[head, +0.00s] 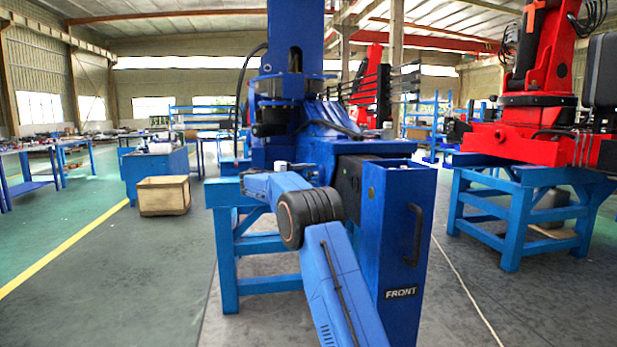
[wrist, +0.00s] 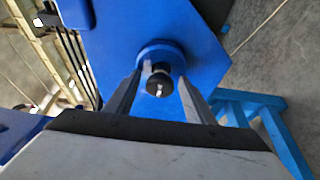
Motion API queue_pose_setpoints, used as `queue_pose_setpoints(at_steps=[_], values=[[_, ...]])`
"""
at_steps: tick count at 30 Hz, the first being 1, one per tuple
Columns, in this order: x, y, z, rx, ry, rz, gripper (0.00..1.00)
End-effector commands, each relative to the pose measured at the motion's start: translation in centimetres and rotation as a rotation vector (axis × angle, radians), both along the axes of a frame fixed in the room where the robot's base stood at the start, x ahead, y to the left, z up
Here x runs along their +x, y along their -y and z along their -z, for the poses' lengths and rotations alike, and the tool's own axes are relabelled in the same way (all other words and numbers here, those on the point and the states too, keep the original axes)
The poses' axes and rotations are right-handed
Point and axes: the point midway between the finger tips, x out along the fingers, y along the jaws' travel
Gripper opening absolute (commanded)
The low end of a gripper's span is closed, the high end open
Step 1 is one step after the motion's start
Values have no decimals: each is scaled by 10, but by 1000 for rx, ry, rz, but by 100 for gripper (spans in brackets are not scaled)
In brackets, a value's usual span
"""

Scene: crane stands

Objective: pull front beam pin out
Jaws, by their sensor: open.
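In the wrist view the pin (wrist: 158,84) is a dark round knob with a small bright centre. It sits in a round blue collar (wrist: 160,52) on the flat blue face of the beam (wrist: 125,32). My gripper (wrist: 160,76) is open, with one dark finger on each side of the knob. Gaps show between the fingers and the knob; I cannot tell how deep they reach. In the head view the blue beam housing marked FRONT (head: 402,230) stands just right of my arm. I cannot make out the pin or my fingers there.
A blue stand (head: 228,262) carries the blue crane behind my arm. A red crane on a blue stand (head: 515,215) is at right. A cardboard-coloured box (head: 164,196) lies on the floor at left. Open floor with a yellow line (head: 65,248) lies front left.

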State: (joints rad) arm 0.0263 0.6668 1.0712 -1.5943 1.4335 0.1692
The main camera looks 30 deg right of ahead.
Motion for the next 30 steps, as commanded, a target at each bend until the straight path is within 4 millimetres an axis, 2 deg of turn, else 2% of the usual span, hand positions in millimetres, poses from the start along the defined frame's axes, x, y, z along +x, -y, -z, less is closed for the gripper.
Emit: queue_pose_setpoints(at_steps=[3,4,9,10,15,21,24,30], values=[[0,0,0,0,0,0,49],[0,0,0,0,0,0,44],[0,0,0,0,0,0,4],[0,0,0,0,0,0,0],[2,-6,1,0,0,-1,0],[12,-38,1,1,-1,-3,0],[14,-48,1,1,-1,-1,0],[14,-49,1,1,-1,-1,0]])
